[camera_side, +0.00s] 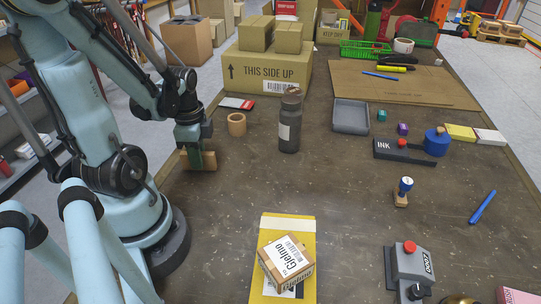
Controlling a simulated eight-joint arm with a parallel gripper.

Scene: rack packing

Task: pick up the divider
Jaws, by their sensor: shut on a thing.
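My gripper (196,155) is at the left of the table, beside my base. It is shut on a small tan piece, which I take to be the divider (211,160). The piece shows on both sides of a dark green finger, and that finger hides its middle. It is low over the table; I cannot tell whether it touches the top.
A tape roll (237,125) and a grey bottle (290,121) stand right of my gripper. A large carton (267,72) with smaller boxes is behind. A yellow envelope (308,225) with a parcel (286,262) lies in front. The table centre right of the bottle's base is clear.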

